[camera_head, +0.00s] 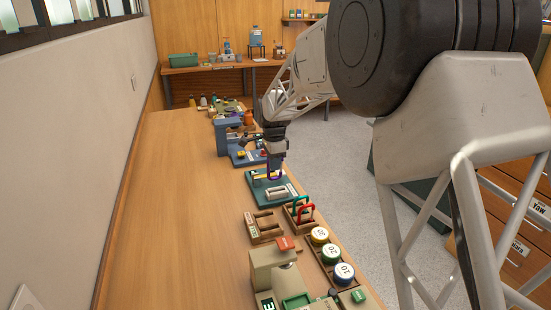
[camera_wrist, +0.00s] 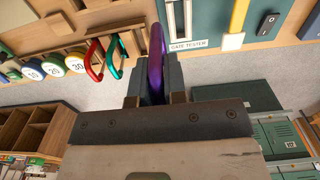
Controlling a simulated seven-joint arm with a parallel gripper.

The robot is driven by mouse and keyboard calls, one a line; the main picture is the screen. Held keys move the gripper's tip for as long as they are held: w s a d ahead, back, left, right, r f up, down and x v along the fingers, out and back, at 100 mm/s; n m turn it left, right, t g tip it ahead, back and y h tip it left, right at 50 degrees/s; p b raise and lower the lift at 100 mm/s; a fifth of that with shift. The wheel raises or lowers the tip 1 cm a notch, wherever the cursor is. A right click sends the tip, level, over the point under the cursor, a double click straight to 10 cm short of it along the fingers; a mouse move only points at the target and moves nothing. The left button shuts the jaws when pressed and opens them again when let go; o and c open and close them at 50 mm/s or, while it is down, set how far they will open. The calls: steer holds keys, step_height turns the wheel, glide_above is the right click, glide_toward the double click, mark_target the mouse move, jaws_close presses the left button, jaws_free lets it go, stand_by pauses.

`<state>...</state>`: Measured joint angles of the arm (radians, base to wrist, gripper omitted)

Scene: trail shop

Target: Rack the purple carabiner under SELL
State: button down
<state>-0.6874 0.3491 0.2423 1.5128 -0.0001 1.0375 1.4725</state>
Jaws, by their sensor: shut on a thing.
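My gripper (camera_head: 273,158) is shut on the purple carabiner (camera_wrist: 156,55), which stands up between the fingers in the wrist view. In the head view the carabiner (camera_head: 270,174) hangs below the fingers, over or beside the teal gate tester board (camera_head: 257,193). I cannot tell whether it touches the board. The tester's label (camera_wrist: 188,45) shows in the wrist view. A wooden rack (camera_head: 263,236) with slots and a small label stands nearer the camera; I cannot read the label, so I cannot confirm SELL. It holds no carabiner that I can see.
Red (camera_head: 306,212) and green (camera_head: 303,200) carabiners stand in a wooden holder right of the empty rack. Numbered discs (camera_head: 331,253) lie in a tray along the right bench edge. A beige press (camera_head: 273,268) stands in front. The bench's left side (camera_head: 170,220) is clear.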

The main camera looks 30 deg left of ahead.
steer(key=s+d+f, duration=0.1)
steer(key=s+d, duration=0.1)
steer(key=s, duration=0.5)
steer(key=s+d+f, duration=0.1)
steer(key=s+d, duration=0.2)
steer(key=s, duration=0.3)
steer(key=shift+s, duration=0.35)
steer(key=shift+f, duration=0.35)
steer(key=shift+f, duration=2.1)
steer(key=shift+f, duration=2)
stand_by(1.1)
steer(key=c, duration=0.6)
jaws_free()
